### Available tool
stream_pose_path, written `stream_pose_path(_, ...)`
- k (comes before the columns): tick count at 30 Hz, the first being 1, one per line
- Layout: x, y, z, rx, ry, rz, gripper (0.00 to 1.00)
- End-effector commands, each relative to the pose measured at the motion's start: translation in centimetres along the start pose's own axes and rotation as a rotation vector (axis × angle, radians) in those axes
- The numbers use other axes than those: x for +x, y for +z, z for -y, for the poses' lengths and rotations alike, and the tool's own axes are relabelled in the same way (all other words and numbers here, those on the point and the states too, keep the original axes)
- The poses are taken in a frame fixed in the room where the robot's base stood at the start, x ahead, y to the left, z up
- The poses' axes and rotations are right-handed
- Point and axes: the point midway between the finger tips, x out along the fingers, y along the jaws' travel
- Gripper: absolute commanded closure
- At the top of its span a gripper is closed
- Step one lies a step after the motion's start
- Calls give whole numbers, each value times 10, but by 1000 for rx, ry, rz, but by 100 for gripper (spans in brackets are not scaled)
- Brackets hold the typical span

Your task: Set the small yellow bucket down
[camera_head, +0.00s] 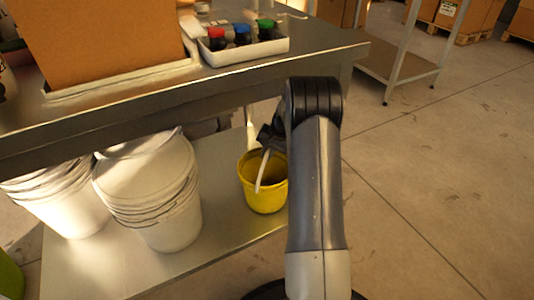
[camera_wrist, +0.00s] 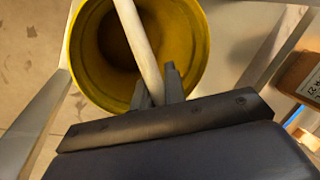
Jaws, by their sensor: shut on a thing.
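The small yellow bucket (camera_head: 264,199) is upright at the right end of the table's lower shelf in the head view, partly behind my arm. I cannot tell whether its base touches the shelf. My gripper (camera_head: 262,148) is above its rim, mostly hidden by my own arm there. In the wrist view my gripper (camera_wrist: 158,88) is shut on the pale handle (camera_wrist: 140,45) of the bucket. The bucket's open mouth (camera_wrist: 85,58) lies just beyond the fingers, and it looks empty.
Stacked white buckets (camera_head: 165,225) stand to the left on the lower shelf (camera_head: 222,222). The tabletop (camera_head: 220,90) above holds a cardboard box (camera_head: 100,40) and a white tray (camera_head: 250,50) of coloured items. Bare floor (camera_head: 430,170) lies to the right.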

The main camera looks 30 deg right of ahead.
Motion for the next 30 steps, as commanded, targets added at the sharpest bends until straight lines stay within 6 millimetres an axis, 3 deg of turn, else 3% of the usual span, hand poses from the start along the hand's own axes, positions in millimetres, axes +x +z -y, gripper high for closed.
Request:
stream_pose_path(21,10,0,-4,0,0,0,100)
stream_pose_path(22,9,0,-3,0,0,0,86)
stream_pose_path(30,9,0,-3,0,0,0,64)
